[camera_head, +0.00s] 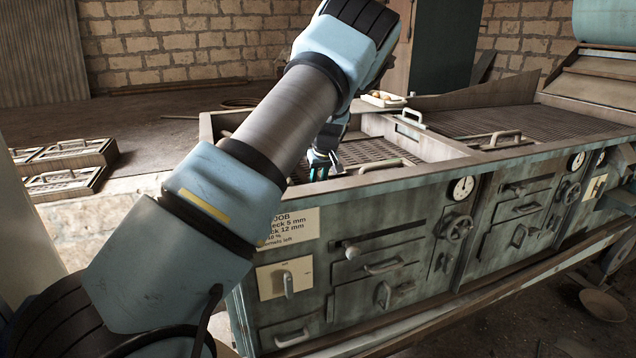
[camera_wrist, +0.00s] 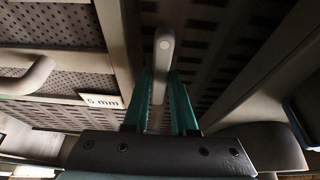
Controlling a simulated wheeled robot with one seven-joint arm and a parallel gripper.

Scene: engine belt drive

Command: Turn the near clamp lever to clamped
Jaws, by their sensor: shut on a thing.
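A pale grey lever with a rounded end, the near clamp lever (camera_wrist: 164,45), stands between the two teal fingers of my gripper (camera_wrist: 165,78) in the wrist view. The fingers are shut on it, one on each side. It lies roughly along a dark bar between two perforated screens. In the head view my gripper (camera_head: 322,165) is down inside the open machine box, just behind its front wall. The lever cannot be made out there, and my arm covers much of that side.
A screen with a curved handle (camera_wrist: 28,76) and a "5 mm" label (camera_wrist: 101,101) lies left of my gripper. The box's front wall (camera_head: 440,166) is close by. A small tray (camera_head: 383,99) sits on the back rim. Screen frames (camera_head: 68,178) lie at far left.

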